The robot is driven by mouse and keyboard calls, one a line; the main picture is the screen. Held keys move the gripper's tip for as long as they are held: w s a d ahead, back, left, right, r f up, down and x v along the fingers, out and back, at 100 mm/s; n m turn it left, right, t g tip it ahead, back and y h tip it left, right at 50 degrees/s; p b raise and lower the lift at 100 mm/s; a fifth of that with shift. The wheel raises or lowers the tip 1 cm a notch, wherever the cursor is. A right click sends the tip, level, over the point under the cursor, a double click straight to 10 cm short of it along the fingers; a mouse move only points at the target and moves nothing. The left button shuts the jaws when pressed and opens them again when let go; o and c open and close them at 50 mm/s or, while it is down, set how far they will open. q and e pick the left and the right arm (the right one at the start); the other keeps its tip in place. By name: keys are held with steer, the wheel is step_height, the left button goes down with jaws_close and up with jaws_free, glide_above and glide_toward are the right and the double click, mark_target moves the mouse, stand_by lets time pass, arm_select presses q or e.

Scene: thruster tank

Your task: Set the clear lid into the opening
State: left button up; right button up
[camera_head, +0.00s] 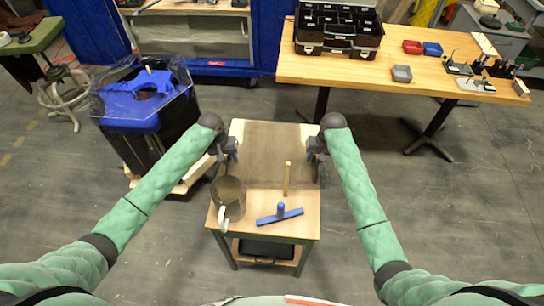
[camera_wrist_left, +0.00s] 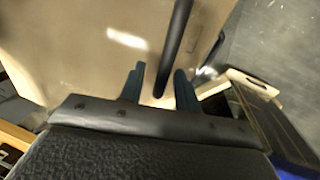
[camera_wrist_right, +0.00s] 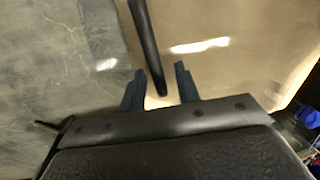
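A clear, smoky-looking panel that seems to be the lid (camera_head: 265,143) lies over the far half of a small wooden table, between my grippers. My left gripper (camera_head: 230,149) is at its left side. My right gripper (camera_head: 316,147) is at its right side. In the left wrist view a dark bar (camera_wrist_left: 175,50) reaches between the spread fingers of my left gripper (camera_wrist_left: 160,85), with gaps beside it. In the right wrist view a similar bar (camera_wrist_right: 146,45) ends between the spread fingers of my right gripper (camera_wrist_right: 158,85). A blue-topped tank (camera_head: 140,95) with clear walls stands at the left.
The small table (camera_head: 262,238) also holds a dark pitcher (camera_head: 229,192), a blue squeegee (camera_head: 280,214) and an upright wooden stick (camera_head: 287,178). A long workbench (camera_head: 350,70) at the back right carries a toolbox (camera_head: 338,42) and small trays. Bare floor lies between tank and table.

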arm_select(q)
steer(key=shift+c, duration=0.4)
arm_select(e)
steer(key=shift+c, duration=0.3)
arm_select(q)
jaws_close()
arm_select(e)
jaws_close()
arm_select(q)
steer(key=shift+r, duration=0.1)
arm_select(e)
steer(key=shift+r, duration=0.1)
